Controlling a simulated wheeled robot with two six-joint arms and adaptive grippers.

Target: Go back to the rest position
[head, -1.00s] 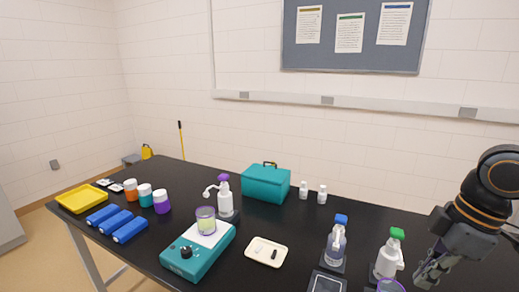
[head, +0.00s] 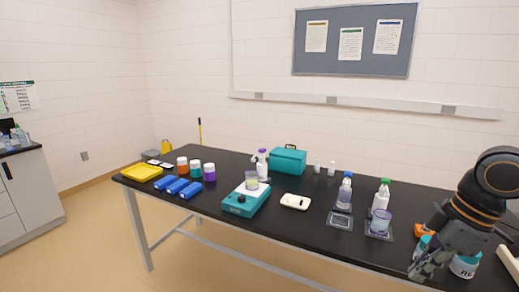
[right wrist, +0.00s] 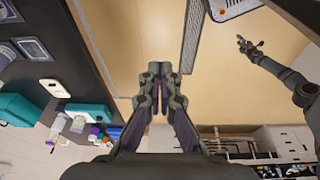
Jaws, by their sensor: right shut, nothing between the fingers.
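My right gripper (head: 428,264) is at the right of the head view, in front of the black table's right part, pointing down and left. It also shows in the right wrist view (right wrist: 160,72), with its fingers together and nothing between them. The floor lies beyond the fingertips there, and the table is at the left. My left gripper is outside the head view. In the right wrist view my left gripper (right wrist: 248,46) hangs over the floor at upper right, small, with its fingers apart and empty.
White-and-teal jars (head: 465,266) and an orange item (head: 424,230) are close to my right gripper. The floor (head: 215,262) before the table is clear.

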